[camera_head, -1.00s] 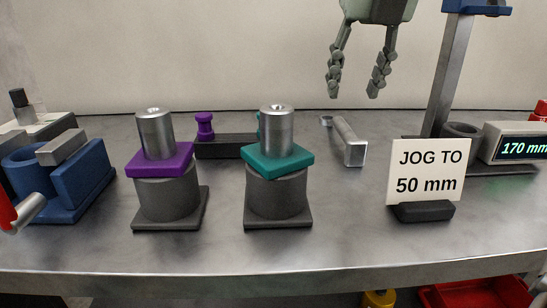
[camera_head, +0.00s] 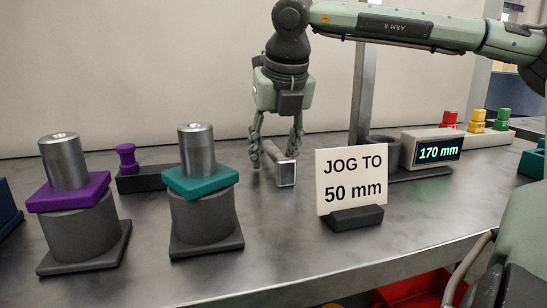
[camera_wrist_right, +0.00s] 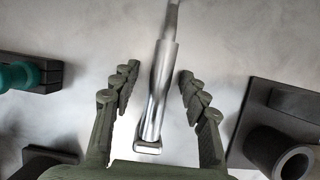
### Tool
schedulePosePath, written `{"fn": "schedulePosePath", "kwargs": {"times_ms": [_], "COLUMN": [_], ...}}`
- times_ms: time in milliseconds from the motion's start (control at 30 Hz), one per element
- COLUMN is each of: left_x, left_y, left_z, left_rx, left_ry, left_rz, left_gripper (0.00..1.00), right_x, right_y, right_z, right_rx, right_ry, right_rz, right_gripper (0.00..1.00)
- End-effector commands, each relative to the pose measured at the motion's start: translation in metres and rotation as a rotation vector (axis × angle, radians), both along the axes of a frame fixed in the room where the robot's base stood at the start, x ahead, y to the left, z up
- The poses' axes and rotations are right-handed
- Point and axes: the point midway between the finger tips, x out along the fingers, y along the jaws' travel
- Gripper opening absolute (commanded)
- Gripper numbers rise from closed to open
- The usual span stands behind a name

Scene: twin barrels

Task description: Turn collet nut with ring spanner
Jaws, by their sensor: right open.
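A silver ring spanner (camera_head: 286,174) lies on the metal table, its square-ended handle toward me. My right gripper (camera_head: 274,150) is open and points down, its fingers on either side of the handle. In the right wrist view the spanner (camera_wrist_right: 159,95) runs lengthwise between the spread fingers (camera_wrist_right: 157,88), with gaps on both sides. Two dark barrels stand to the left: one has a purple square block (camera_head: 68,191), the other a teal square block (camera_head: 200,179), each topped by a silver cylinder. I cannot tell which part is the collet nut. My left gripper is out of view.
A "JOG TO 50 mm" sign (camera_head: 352,182) stands right of the spanner, close to it. Behind are a metal post (camera_head: 361,95) and a display reading 170 mm (camera_head: 438,152). A dark holder with a purple peg (camera_head: 127,158) sits behind the barrels. The front table strip is clear.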

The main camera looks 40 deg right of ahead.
Motion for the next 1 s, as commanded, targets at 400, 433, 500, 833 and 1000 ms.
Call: {"fn": "schedulePosePath", "kwargs": {"times_ms": [400,433,500,833,1000], "left_x": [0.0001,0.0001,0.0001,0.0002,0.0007], "left_y": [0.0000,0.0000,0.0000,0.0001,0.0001], "left_z": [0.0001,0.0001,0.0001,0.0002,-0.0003], "left_rx": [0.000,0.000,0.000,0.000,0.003], "left_ry": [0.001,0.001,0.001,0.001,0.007], "left_rz": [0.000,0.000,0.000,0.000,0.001], "left_gripper": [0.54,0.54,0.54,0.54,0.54], "right_x": [-0.0002,-0.0002,-0.0002,0.0000,0.0000], "right_y": [0.0002,0.0002,0.0002,0.0002,0.0002], "right_z": [0.0004,0.0004,0.0004,0.0013,0.0056], "right_rx": [0.000,0.000,0.000,0.001,0.000], "right_ry": [0.000,0.000,0.000,-0.002,-0.002], "right_rz": [0.000,0.000,0.000,-0.001,-0.001], "right_gripper": [0.12,0.09,0.00,0.00,0.00]}}
